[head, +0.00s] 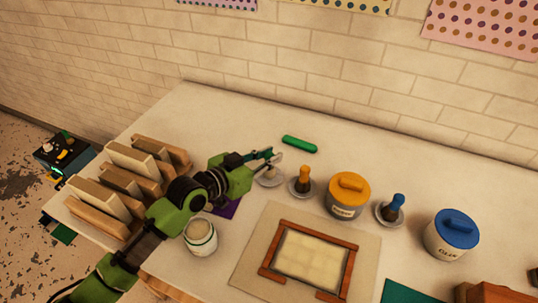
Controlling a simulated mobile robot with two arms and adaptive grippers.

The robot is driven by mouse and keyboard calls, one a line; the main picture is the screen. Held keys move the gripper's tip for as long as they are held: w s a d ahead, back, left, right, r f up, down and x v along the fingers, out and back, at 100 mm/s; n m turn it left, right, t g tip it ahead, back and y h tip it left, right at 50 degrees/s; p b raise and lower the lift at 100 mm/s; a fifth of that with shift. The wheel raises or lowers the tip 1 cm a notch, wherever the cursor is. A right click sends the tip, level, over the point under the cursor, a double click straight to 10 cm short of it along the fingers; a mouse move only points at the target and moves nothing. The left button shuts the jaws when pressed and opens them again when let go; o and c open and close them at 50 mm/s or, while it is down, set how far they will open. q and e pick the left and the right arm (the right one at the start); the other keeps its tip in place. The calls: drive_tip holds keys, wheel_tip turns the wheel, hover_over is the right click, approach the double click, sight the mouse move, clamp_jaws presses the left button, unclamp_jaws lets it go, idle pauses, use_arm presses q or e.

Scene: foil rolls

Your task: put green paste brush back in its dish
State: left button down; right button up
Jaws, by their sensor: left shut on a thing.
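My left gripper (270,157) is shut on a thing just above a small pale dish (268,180). The held thing is mostly hidden by the green fingers; it appears to be the green paste brush, but I cannot make out its shape. The dish shows no brush standing in it, and the gripper covers part of its far side. I cannot tell whether the held thing touches the dish. My right gripper is not in view.
An orange brush (304,175) and a blue brush (393,205) stand in dishes to the right. Beyond are an orange-lidded jar (346,195) and blue-lidded jar (452,234). A green roll (299,144) lies behind. A pale jar (200,237) and wooden rack (125,180) flank my arm.

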use_arm(q)
drive_tip(key=shift+f+b, duration=0.4)
drive_tip(key=shift+f, duration=0.15)
idle(0.9)
drive_tip(key=c, duration=1.8)
unclamp_jaws()
drive_tip(key=o, duration=0.4)
drive_tip(key=shift+o, duration=0.2)
